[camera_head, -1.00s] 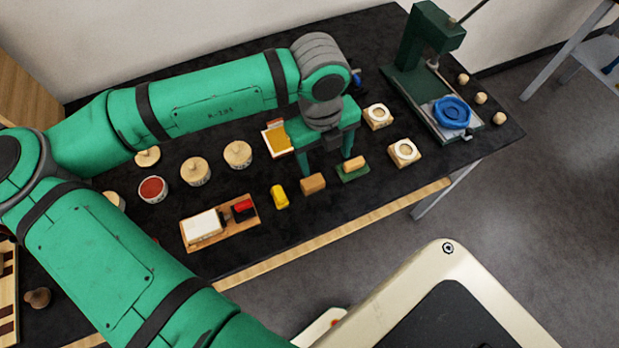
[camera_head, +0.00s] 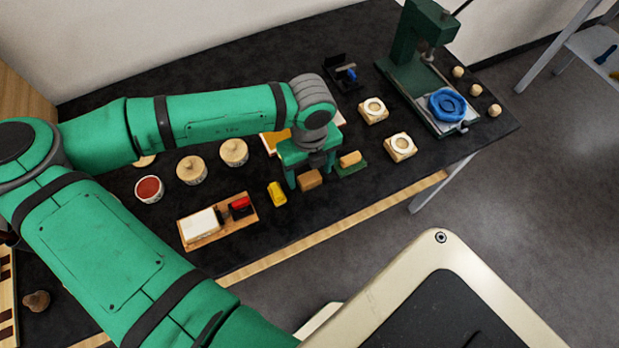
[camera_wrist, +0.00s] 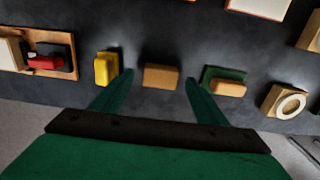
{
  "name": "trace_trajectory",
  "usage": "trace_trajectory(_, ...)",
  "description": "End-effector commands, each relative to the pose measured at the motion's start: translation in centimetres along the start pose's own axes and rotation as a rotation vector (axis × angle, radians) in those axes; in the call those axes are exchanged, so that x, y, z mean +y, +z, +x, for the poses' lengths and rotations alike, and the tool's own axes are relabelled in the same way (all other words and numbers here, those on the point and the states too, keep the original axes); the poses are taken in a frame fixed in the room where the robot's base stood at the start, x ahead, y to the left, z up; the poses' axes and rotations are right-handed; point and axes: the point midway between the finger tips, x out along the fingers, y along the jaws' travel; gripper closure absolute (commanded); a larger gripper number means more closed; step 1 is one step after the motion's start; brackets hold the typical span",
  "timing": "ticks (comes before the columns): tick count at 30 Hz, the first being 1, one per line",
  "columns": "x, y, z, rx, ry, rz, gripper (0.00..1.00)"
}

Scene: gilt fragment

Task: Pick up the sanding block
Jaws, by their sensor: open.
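A plain brown block, which looks like the sanding block (camera_head: 310,180), lies on the dark table near its front edge. It also shows in the wrist view (camera_wrist: 160,76), between the finger lines. A similar tan block (camera_head: 350,158) sits on a green pad (camera_head: 346,170) just to its right; I cannot tell for certain which is meant. My gripper (camera_head: 311,173) is open and empty, pointing down over the brown block. In the wrist view my gripper (camera_wrist: 159,79) has one finger on each side of the block, with gaps to both.
A yellow piece (camera_head: 277,194) lies close left of the gripper. A wooden tray (camera_head: 252,222) with a white block and a red-black item is further left. Square pieces with white rings (camera_head: 401,147) and a green press (camera_head: 409,60) stand right. The table's wooden front edge is near.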

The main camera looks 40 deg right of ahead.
Motion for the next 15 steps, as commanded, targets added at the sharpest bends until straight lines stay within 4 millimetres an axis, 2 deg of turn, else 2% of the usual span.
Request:
trace_trajectory(4,-0.1,-0.1,1.4,0.0,-0.001,0.001,0.33)
trace_trajectory(12,0.0,0.0,1.6,-0.001,-0.001,0.001,0.33)
trace_trajectory(15,0.0,0.0,1.6,0.0,-0.001,0.001,0.57)
